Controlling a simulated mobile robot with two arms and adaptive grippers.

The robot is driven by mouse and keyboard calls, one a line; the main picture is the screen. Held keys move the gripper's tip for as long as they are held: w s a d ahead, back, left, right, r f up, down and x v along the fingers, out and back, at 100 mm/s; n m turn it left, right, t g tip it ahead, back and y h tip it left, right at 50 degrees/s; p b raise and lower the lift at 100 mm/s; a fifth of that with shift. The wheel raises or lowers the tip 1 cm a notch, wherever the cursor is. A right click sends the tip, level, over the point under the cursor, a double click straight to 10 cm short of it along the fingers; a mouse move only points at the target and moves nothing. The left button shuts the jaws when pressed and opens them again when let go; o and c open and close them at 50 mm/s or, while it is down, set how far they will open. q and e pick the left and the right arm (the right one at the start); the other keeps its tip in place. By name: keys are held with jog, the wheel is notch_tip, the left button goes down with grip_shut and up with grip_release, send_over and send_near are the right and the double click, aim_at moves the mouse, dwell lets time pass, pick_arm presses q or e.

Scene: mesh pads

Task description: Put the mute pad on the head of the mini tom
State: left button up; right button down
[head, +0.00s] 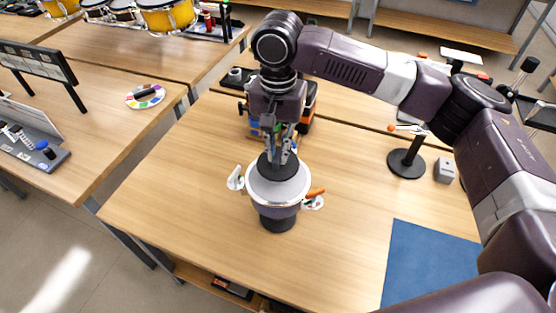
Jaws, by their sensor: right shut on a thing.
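The mini tom (290,192) stands upright on the wooden table in front of me, with a white head, a grey shell and a dark foot. The mute pad is a dark round disc (266,166) over the back part of the drum head. My right gripper (282,155) points down from above and is shut on the pad. I cannot tell if the pad touches the head or hangs just over it. My left gripper is out of view.
Small white items flank the drum at left (236,178) and right (313,203). Colourful stacked items (304,112) stand behind my gripper. A black round-based stand (406,164), a grey block (444,170) and a blue mat (428,262) lie right. The table's front left is clear.

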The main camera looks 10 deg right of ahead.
aim_at(278, 155)
notch_tip(278, 155, down, 4)
jog(key=shift+s+r+p, duration=0.1)
jog(key=shift+r+p, duration=0.1)
jog(key=shift+p, duration=0.1)
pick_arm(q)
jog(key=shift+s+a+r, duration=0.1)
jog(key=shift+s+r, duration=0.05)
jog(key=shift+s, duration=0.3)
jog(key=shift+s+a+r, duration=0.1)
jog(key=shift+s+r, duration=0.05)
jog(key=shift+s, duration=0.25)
pick_arm(e)
jog(key=shift+f, duration=0.35)
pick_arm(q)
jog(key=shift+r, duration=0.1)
pick_arm(e)
jog(key=c, duration=2)
grip_release()
jog(key=shift+f, duration=0.15)
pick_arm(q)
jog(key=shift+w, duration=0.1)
